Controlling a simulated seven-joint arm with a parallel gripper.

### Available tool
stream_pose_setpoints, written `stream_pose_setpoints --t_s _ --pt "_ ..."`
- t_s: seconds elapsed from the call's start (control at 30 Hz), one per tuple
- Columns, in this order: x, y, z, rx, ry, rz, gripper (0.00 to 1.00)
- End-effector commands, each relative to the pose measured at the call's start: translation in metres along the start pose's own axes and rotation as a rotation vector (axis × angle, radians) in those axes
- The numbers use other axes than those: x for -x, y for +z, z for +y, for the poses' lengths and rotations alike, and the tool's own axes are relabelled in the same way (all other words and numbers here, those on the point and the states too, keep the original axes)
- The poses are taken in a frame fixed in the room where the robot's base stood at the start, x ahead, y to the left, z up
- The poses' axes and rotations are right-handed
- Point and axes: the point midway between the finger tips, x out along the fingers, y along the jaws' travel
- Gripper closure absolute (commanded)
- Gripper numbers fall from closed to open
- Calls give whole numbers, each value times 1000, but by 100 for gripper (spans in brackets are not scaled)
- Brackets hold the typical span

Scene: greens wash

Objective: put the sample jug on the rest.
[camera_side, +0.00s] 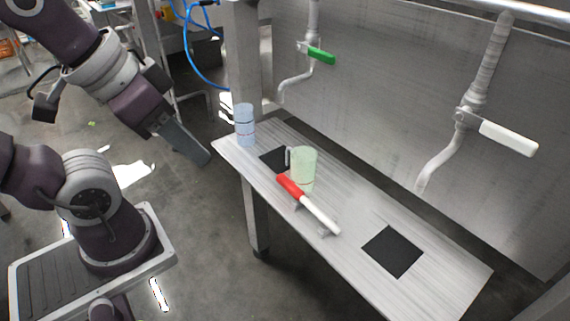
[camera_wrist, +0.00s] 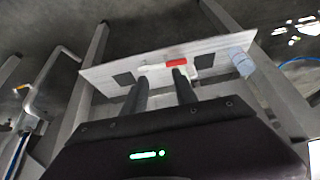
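A pale green translucent jug (camera_side: 304,163) with a side handle stands upright on the metal bench (camera_side: 345,215), touching or close behind a red-and-white bar (camera_side: 320,214). The bar is raised on small supports. A black square (camera_side: 272,161) lies left of the jug and another black square (camera_side: 392,251) lies further right. I cannot tell which thing is the rest. My gripper (camera_side: 204,160) hangs in the air left of the bench, apart from everything. In the wrist view my gripper (camera_wrist: 160,75) has its two fingers spread with nothing between them. The jug is unclear there.
A bluish clear cup (camera_side: 244,128) stands at the bench's left end. Two wall pipes carry a green lever (camera_side: 321,56) and a white lever (camera_side: 508,139) above the bench. A post (camera_side: 243,60) rises behind the left end. The bench's right part is mostly clear.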

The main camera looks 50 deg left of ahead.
Motion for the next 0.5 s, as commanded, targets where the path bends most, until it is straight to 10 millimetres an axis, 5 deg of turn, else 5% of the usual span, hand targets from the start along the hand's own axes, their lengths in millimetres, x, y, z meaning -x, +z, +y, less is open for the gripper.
stream_pose_setpoints --t_s 0.13,0.27,0.37,0.5 --pt "-4 -21 -3 86 -4 -36 66" --pt "-32 -80 -16 356 -33 -135 66" --pt "-77 -127 -36 609 -79 -217 66" --pt "-169 -168 -75 961 -181 -322 66"
